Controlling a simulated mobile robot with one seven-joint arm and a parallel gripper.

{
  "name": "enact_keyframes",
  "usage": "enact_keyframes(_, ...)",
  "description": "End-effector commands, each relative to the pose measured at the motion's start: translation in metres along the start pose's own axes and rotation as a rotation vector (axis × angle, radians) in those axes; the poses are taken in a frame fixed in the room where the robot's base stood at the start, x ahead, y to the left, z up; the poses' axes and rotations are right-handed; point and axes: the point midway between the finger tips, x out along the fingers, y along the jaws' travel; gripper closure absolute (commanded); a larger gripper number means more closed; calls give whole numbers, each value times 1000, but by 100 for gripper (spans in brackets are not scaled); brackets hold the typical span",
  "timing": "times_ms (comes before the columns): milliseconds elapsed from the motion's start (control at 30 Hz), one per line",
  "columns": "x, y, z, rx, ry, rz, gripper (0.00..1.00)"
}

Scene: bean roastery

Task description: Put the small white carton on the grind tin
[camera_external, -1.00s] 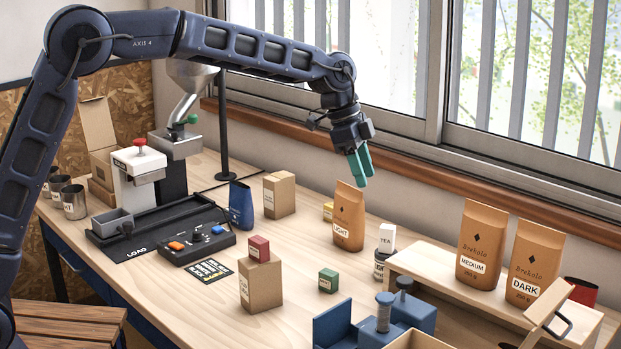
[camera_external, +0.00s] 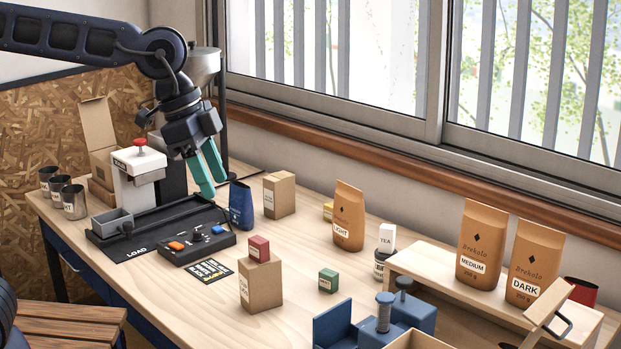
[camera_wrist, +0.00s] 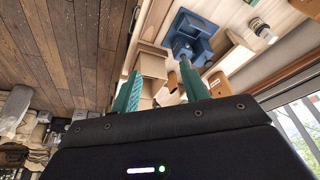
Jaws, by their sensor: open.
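The small white carton (camera_external: 387,237), marked TEA, stands upright on top of a dark jar or tin with a white label (camera_external: 380,266), left of the low wooden shelf. I cannot read that label. Several metal tins (camera_external: 74,203) stand at the table's far left end; their labels are too small to read, so I cannot tell which is the grind tin. My gripper (camera_external: 213,186) is open and empty, its green fingers pointing down above the black machine base, far left of the carton. Its fingers also show in the wrist view (camera_wrist: 160,88).
Below my gripper are a blue container (camera_external: 241,205) and a control box (camera_external: 197,245). Cardboard boxes (camera_external: 261,284), a green cube (camera_external: 328,281) and a LIGHT coffee bag (camera_external: 348,217) stand mid-table. The wooden shelf (camera_external: 500,305) holds two bags. A blue fixture (camera_external: 334,325) is in front.

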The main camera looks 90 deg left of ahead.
Motion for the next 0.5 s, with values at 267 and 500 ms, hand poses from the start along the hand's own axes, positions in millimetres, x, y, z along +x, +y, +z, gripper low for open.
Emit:
enact_keyframes(267, -15, 57, 84, -47, 22, -16, 55)
enact_keyframes(500, -11, 91, 159, -93, 43, -23, 55)
